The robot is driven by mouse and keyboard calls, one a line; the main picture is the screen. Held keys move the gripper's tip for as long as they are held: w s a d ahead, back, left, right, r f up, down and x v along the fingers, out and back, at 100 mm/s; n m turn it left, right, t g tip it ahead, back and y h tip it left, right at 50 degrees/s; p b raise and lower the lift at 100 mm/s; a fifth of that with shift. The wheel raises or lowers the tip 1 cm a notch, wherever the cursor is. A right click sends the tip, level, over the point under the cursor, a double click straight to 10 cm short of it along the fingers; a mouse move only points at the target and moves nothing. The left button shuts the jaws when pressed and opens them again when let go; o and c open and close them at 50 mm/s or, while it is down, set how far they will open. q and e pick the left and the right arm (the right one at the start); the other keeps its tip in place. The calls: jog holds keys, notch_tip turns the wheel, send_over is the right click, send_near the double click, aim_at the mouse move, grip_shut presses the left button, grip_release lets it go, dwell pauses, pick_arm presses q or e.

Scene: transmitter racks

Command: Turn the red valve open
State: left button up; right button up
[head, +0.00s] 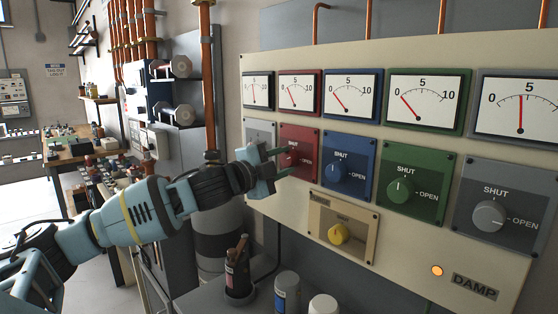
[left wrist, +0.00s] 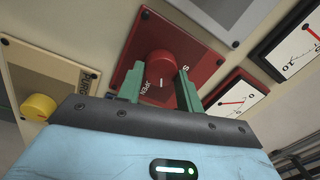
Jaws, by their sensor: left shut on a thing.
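The red valve is a round red knob (left wrist: 160,68) on a red plate (head: 308,135) in the upper row of the wall panel. In the left wrist view a short white mark shows on the knob, with part of the word OPEN beside it. My left gripper (head: 279,162) reaches in from the left. Its two green fingers (left wrist: 160,92) are shut on the knob, one on each side. My right gripper is not in view.
Blue (head: 336,172), green (head: 399,189) and grey (head: 489,216) knobs sit to the right. A yellow knob (head: 339,233) is on a plate below. A lit orange lamp (head: 437,271) is at lower right. A brush cup (head: 238,278) and jars (head: 287,291) stand beneath the panel.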

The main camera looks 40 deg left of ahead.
pick_arm(q)
jog(key=m, duration=0.3)
jog(key=shift+m, duration=0.4)
jog(key=shift+m+h, duration=0.3)
jog(key=shift+m, duration=0.9)
jog(key=o, duration=1)
jog(key=shift+a, duration=0.1)
jog(key=shift+s+f, duration=0.1)
jog(key=shift+s, duration=0.05)
